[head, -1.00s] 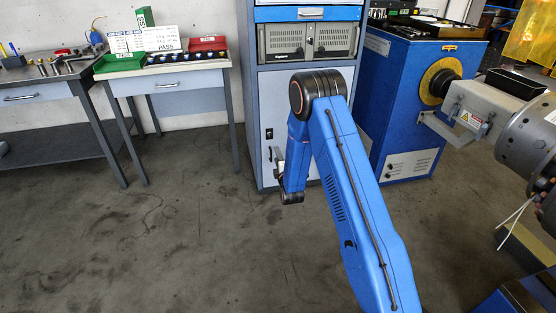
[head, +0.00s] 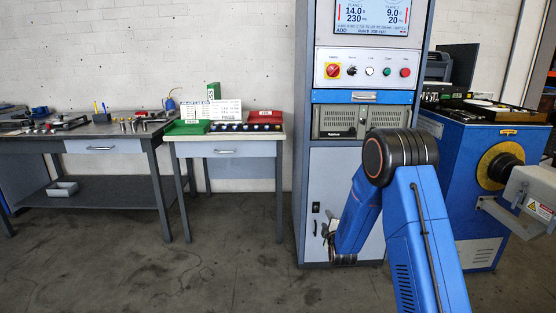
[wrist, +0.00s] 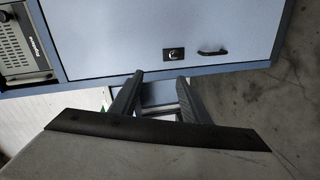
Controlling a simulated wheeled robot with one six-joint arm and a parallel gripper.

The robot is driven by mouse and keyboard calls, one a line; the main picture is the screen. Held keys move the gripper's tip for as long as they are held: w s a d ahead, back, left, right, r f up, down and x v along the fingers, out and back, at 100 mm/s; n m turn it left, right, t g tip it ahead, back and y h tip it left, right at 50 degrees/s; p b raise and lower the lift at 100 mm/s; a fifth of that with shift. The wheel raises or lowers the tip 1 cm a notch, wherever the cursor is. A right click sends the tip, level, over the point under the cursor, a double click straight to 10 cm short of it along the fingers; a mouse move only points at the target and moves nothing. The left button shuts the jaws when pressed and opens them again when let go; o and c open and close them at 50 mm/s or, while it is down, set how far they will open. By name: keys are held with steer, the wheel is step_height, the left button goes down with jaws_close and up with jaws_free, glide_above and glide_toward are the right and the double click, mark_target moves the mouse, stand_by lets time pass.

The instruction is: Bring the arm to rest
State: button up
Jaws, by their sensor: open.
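My gripper (wrist: 160,88) shows in the wrist view with its two dark fingers spread apart and nothing between them. Beyond the fingers are the light blue cabinet door and the floor. In the head view my blue arm rises from the lower right and bends at a dark elbow joint. Its forearm hangs down in front of the tall cabinet (head: 300,180). The gripper itself is mostly hidden behind the forearm there.
The cabinet carries a screen (head: 375,18) and a button panel (head: 366,69). A blue machine (head: 450,160) stands at right. A small table (head: 226,150) with green and red trays and a longer workbench (head: 107,147) stand at left. The floor in front is clear.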

steer(key=s+d+r+m+g, duration=0.3)
steer(key=s+r+m+g, duration=0.3)
steer(key=s+r, duration=1.35)
steer(key=s+d+m+g, duration=0.1)
steer(key=s+m, duration=0.4)
steer(key=s, duration=1.6)
steer(key=s+d+r+m+g, duration=0.1)
steer(key=s+m+g, duration=0.3)
steer(key=s, duration=1.6)
steer(key=shift+s+d+r+m, duration=0.3)
steer(key=shift+s+m, duration=0.1)
